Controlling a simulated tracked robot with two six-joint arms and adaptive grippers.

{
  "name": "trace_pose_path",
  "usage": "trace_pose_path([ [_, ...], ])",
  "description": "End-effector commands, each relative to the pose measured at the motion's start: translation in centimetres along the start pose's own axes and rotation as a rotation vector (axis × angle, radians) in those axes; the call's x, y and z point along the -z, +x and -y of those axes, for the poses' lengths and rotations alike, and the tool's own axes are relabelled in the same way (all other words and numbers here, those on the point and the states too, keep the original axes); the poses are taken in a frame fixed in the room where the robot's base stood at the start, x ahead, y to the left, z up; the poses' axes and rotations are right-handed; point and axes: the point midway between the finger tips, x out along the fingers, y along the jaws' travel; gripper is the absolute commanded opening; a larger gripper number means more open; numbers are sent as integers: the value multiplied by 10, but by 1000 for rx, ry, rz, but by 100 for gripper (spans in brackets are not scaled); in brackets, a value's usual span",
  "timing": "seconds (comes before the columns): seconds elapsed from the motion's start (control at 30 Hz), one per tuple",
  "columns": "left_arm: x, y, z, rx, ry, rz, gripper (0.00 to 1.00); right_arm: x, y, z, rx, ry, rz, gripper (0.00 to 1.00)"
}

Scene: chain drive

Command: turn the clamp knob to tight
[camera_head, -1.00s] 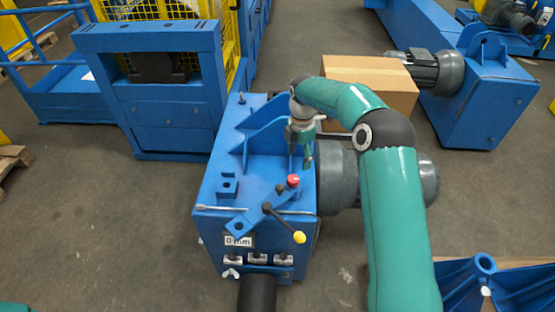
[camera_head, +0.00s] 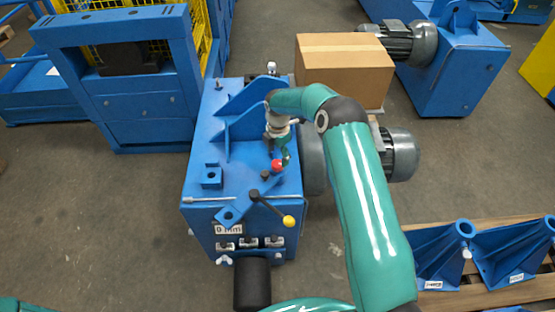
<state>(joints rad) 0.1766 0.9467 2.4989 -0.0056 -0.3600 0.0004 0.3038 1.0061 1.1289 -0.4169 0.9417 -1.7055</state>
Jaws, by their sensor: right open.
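A blue chain drive housing (camera_head: 205,160) stands in the middle of the camera_head view. On its top near the front are a red knob (camera_head: 277,165) and a small dark knob (camera_head: 265,175). I cannot tell for sure which is the clamp knob. A black lever with a yellow ball end (camera_head: 289,221) sticks out at the front edge. My right gripper (camera_head: 284,159) points down at the red knob, open, its fingers small in the picture. I cannot tell whether they touch the knob. My left gripper is out of view.
A cardboard box (camera_head: 345,72) stands behind my right arm. A grey motor (camera_head: 402,155) sits right of the housing. Blue brackets (camera_head: 432,255) lie on a pallet at the lower right. A blue press frame (camera_head: 145,105) stands at the left.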

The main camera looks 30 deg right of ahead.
Motion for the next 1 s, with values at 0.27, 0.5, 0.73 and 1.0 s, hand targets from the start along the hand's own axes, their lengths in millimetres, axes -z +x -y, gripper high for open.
trace_pose_path([
  [0.27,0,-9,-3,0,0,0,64,0,36,0,0,0,0,69],
  [0.5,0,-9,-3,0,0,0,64,0,42,0,-1,0,1,69],
  [0.73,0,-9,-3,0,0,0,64,0,42,-1,-1,0,0,56],
  [1.0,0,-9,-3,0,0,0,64,0,42,-1,-1,0,0,11],
])
